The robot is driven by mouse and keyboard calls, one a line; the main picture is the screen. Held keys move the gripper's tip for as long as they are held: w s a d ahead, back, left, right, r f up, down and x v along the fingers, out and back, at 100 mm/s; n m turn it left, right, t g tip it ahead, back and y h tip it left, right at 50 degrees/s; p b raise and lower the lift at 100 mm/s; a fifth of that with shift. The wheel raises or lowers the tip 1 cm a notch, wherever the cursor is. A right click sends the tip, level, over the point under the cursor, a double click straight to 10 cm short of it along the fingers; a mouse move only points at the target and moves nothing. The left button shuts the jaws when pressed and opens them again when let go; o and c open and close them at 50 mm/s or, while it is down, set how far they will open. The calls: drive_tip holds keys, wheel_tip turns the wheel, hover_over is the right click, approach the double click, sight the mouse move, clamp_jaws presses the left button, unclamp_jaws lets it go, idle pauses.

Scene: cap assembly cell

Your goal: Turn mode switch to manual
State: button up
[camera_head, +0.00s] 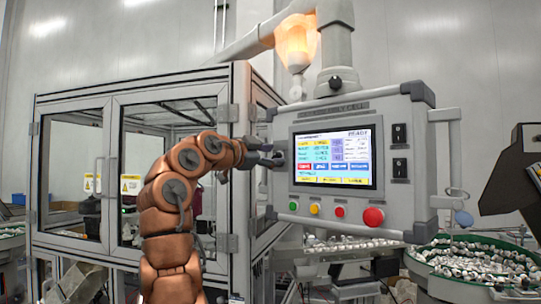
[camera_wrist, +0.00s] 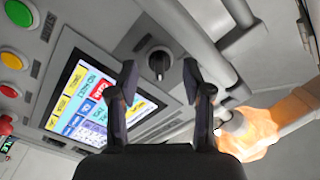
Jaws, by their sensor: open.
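The mode switch is a black rotary knob (camera_wrist: 159,63) on a round dark base, set in the grey control panel (camera_wrist: 125,42) beside the screen. Its pale pointer mark shows on the knob's face. My gripper (camera_wrist: 159,76) is open, with one finger on each side of the knob in the wrist view. I cannot tell whether the fingertips touch it. In the head view my gripper (camera_head: 276,158) is at the panel's left edge, left of the lit screen (camera_head: 335,156), and hides most of the switch.
Green, yellow and red buttons and a larger red button (camera_head: 373,217) line the panel's bottom. Two black switches (camera_head: 399,134) sit at its right. A glass-doored enclosure (camera_head: 75,170) stands behind my arm. An orange-lit lamp (camera_head: 296,45) is above the panel.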

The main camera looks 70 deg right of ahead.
drive_tip(key=shift+c, duration=0.3)
clamp_jaws()
drive_tip(key=shift+a+n, duration=0.1)
drive_tip(key=shift+n, duration=0.4)
drive_tip(key=shift+f+n+b, duration=0.1)
drive_tip(key=shift+n+b, duration=0.4)
drive_tip(key=shift+n, duration=2.5)
